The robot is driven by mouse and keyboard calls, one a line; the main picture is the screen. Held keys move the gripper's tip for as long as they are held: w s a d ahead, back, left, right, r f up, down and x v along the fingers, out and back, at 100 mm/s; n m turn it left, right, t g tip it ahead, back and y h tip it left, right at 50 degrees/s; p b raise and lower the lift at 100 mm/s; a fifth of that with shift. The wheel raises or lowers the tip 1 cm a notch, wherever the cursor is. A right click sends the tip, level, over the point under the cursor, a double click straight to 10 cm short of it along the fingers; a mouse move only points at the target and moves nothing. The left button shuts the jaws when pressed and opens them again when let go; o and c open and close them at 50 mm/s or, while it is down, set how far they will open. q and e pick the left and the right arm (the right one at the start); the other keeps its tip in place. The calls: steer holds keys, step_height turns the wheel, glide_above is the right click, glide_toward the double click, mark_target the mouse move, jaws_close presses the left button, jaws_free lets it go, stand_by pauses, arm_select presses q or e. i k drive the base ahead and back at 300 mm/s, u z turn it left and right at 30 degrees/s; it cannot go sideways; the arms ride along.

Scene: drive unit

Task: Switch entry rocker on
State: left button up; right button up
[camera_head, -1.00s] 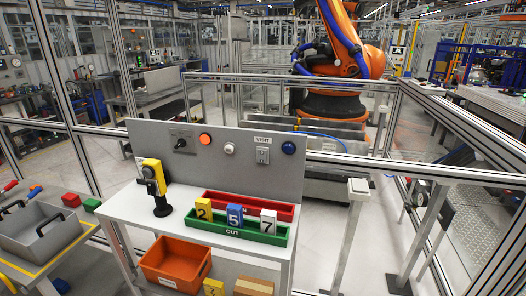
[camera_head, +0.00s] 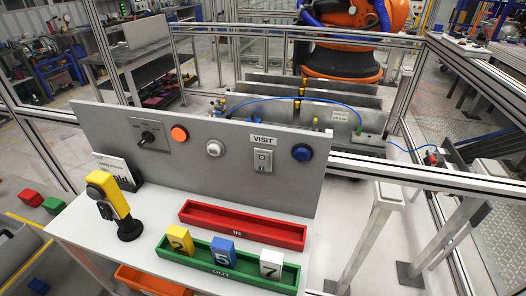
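A light grey rocker switch plate (camera_head: 262,160) is mounted on the grey upright panel (camera_head: 224,180), right of its middle. A label above it reads "VISIT". It carries two small controls one above the other; their on or off position is too small to tell. No label reading "entry" is legible. Neither of my grippers is in view.
The panel also bears a black rotary switch (camera_head: 148,137) and orange (camera_head: 179,133), white (camera_head: 215,148) and blue (camera_head: 302,152) buttons. Below stand a yellow device (camera_head: 110,195) on a black stand, a red IN tray (camera_head: 238,225) and a green OUT tray (camera_head: 220,271) with numbered tags.

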mark_target(262, 159)
steer(key=u, duration=0.9)
steer(key=k, duration=1)
steer(key=z, duration=1.15)
steer(key=i, duration=0.5)
